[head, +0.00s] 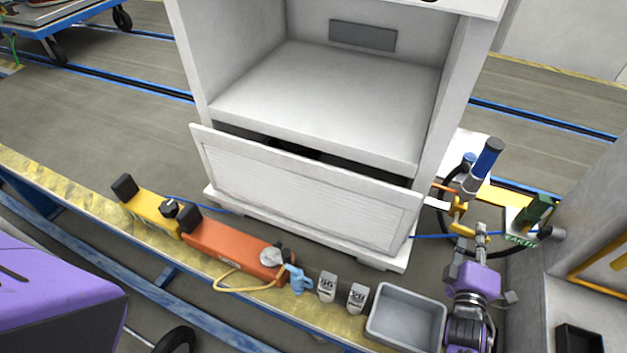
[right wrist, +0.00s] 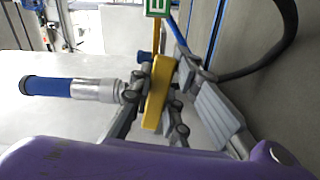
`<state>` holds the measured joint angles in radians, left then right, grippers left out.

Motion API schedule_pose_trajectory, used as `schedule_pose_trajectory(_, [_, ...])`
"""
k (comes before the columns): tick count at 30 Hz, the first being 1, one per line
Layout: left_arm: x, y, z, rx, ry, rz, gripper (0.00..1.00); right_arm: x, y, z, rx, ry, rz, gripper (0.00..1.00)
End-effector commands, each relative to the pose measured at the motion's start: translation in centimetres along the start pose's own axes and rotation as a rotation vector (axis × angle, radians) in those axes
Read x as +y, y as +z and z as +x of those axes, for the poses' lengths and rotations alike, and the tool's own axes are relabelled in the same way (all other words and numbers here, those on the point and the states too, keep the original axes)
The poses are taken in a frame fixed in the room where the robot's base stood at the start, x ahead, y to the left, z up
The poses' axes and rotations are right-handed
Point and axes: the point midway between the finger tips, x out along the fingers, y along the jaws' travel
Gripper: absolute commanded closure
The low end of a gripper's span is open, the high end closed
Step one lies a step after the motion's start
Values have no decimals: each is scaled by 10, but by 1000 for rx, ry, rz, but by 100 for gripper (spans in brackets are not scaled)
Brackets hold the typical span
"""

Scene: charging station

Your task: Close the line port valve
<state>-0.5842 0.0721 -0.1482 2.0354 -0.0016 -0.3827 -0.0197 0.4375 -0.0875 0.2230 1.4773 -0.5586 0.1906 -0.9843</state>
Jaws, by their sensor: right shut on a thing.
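The line port valve shows as a yellow lever (head: 459,207) on a small pipe fitting at the right side of the white cabinet. My right gripper (head: 467,229) reaches up to it from below. In the right wrist view my right gripper (right wrist: 160,95) is shut on the yellow lever (right wrist: 157,92), with a finger on either side of it. A blue-gripped metal cylinder (right wrist: 70,89) stands out beside the lever; it also shows in the head view (head: 486,160). The fitting behind the lever is partly hidden by the fingers. My left gripper is not in view.
The cabinet (head: 310,185) has its front panel tilted open. A grey bin (head: 385,335), several small blocks, an orange unit (head: 232,247) and a yellow unit (head: 150,208) line the near ledge. A green block (head: 535,213) and black hose (right wrist: 272,50) are close to the valve.

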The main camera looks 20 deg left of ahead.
Motion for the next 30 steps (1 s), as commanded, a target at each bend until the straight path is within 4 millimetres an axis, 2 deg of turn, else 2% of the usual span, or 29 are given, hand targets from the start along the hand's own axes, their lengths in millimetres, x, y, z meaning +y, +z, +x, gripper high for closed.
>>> schedule_pose_trajectory(9, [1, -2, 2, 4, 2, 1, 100, 6, 0, -1, -1, -1, -131, 100])
schedule_pose_trajectory(26, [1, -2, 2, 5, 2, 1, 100, 8, 0, 0, 0, -1, -165, 100])
schedule_pose_trajectory(27, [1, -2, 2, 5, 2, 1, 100, 8, 0, 0, 0, -1, -165, 81])
schedule_pose_trajectory(30, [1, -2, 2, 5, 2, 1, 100, 9, 0, 0, 0, 0, -163, 68])
